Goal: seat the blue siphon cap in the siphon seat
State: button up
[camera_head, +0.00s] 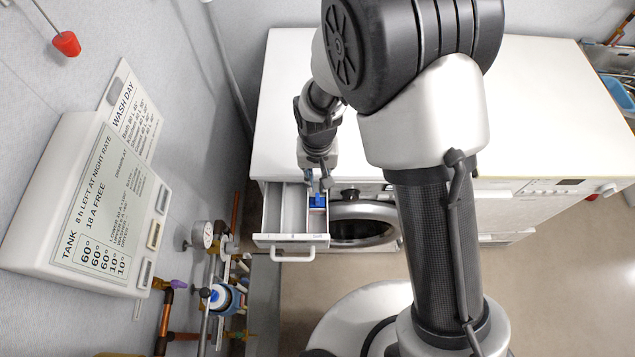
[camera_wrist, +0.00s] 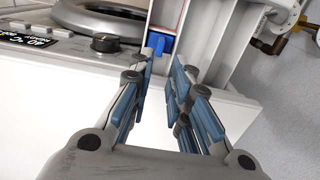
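The blue siphon cap (camera_head: 318,201) is in the right-hand compartment of the pulled-out washing machine drawer (camera_head: 291,239). In the wrist view the cap (camera_wrist: 160,43) shows just beyond my fingertips. My gripper (camera_head: 319,184) is over the back of that compartment, close to the cap. In the wrist view my gripper (camera_wrist: 164,68) has its two blue-padded fingers apart, with nothing between them. I cannot make out the siphon seat, nor tell whether the cap sits in it or only lies in the compartment.
The white worktop (camera_head: 275,110) lies behind the drawer. The round washer door (camera_head: 362,231) is right of the drawer. Pipes with a gauge (camera_head: 207,234) and a blue-and-white fitting (camera_head: 220,297) run along the left wall. The drawer's other compartments look empty.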

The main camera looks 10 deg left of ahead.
jog(key=shift+r, duration=0.5)
jog(key=d+r+m+t, duration=0.1)
jog(key=d+r, duration=0.5)
jog(key=r, duration=0.3)
jog(key=d+r+t, duration=0.1)
jog(key=d+r, duration=0.4)
jog(key=r, duration=0.4)
jog(key=s+d+r+m+t, duration=0.1)
jog(key=s+d+r+t, duration=0.1)
jog(key=s+d+r, duration=0.8)
jog(key=s+d, duration=0.2)
jog(key=s, duration=0.2)
jog(key=shift+s+d+r+m+t, duration=0.3)
jog(key=shift+s+d, duration=0.1)
